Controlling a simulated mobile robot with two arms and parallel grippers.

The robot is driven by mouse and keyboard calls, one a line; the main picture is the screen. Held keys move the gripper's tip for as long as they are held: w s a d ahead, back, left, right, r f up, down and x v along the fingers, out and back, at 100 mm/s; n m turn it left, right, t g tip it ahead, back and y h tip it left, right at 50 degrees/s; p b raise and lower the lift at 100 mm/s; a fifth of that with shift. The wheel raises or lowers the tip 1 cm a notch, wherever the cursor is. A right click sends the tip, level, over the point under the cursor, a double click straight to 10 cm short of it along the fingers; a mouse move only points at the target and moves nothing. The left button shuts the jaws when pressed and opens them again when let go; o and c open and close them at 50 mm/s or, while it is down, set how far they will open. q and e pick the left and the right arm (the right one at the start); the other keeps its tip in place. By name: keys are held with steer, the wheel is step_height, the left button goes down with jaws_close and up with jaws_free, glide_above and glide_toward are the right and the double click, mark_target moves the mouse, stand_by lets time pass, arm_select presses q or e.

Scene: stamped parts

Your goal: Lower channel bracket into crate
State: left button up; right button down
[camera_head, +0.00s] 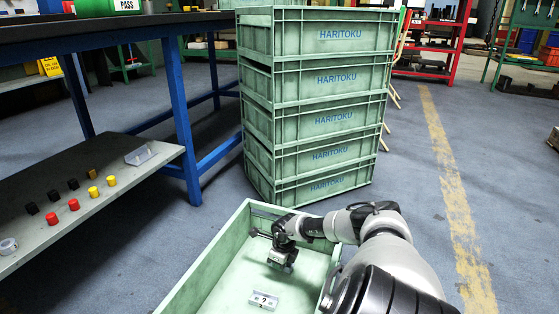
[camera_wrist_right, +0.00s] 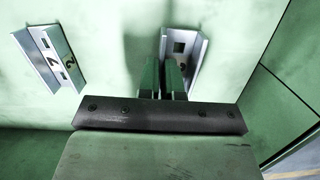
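The open green crate (camera_head: 222,247) stands on the floor at the bottom of the head view. My right gripper (camera_head: 282,264) reaches down inside it, near the far right corner. In the wrist view, the right gripper's fingers (camera_wrist_right: 172,78) are close together on a silver channel bracket (camera_wrist_right: 196,62), which has a square hole. The held bracket also shows small at the gripper's tip in the head view (camera_head: 277,258). I cannot tell whether it touches the crate floor. Another silver channel bracket (camera_head: 264,300), marked with a number, lies on the crate floor; it also shows in the wrist view (camera_wrist_right: 50,58). My left gripper is out of view.
A blue-legged table (camera_head: 180,110) with a low grey shelf (camera_head: 100,205) holding red, yellow and black pieces is at the left. Floor with a yellow line (camera_head: 452,200) is clear at the right.

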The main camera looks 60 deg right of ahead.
steer(key=shift+f+b, duration=0.35)
steer(key=shift+f, duration=0.1)
stand_by(0.3)
steer(key=c, duration=1.2)
jaws_free()
steer(key=r+p, duration=0.3)
steer(key=s+r+p, duration=0.1)
steer(key=r+p, duration=0.1)
steer(key=r, duration=0.2)
steer(key=r+p, duration=0.3)
steer(key=shift+s+r+p, duration=0.3)
steer(key=shift+r, duration=0.05)
